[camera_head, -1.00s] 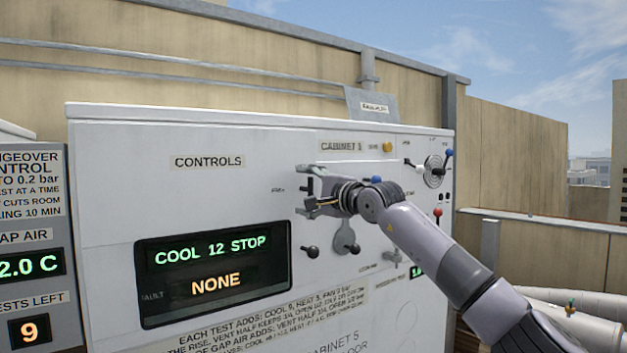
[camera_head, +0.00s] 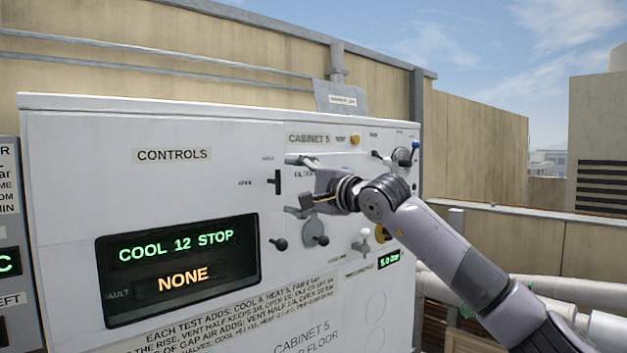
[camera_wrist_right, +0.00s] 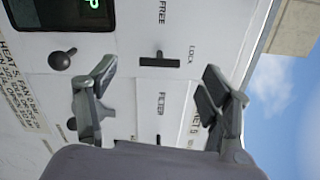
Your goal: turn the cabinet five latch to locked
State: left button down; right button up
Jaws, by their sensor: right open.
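The cabinet five latch (camera_head: 277,182) is a small black T-shaped handle on the white cabinet front. In the head view its long bar stands upright, with a short stub to the left towards the FREE label. The LOCK label is above it. In the right wrist view the latch (camera_wrist_right: 160,62) lies between the fingers, with its stub towards FREE. My right gripper (camera_head: 299,186) is open and empty, just right of the latch in the head view. Its fingers in the wrist view (camera_wrist_right: 158,78) are wide apart and seem clear of the latch. My left gripper is out of view.
A lit display (camera_head: 180,265) sits lower left. A black knob (camera_head: 279,243) and a grey lever (camera_head: 316,238) are below the gripper. A dial with coloured knobs (camera_head: 402,156) is at the right. Another black handle, by the FILTER label, is partly visible in the wrist view (camera_wrist_right: 158,139).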

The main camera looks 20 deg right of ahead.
jog(key=shift+a+v, duration=0.2)
jog(key=shift+v, duration=0.8)
jog(key=shift+a+v, duration=0.2)
jog(key=shift+v, duration=0.85)
jog(key=shift+s+f, duration=0.1)
jog(key=shift+s, duration=0.05)
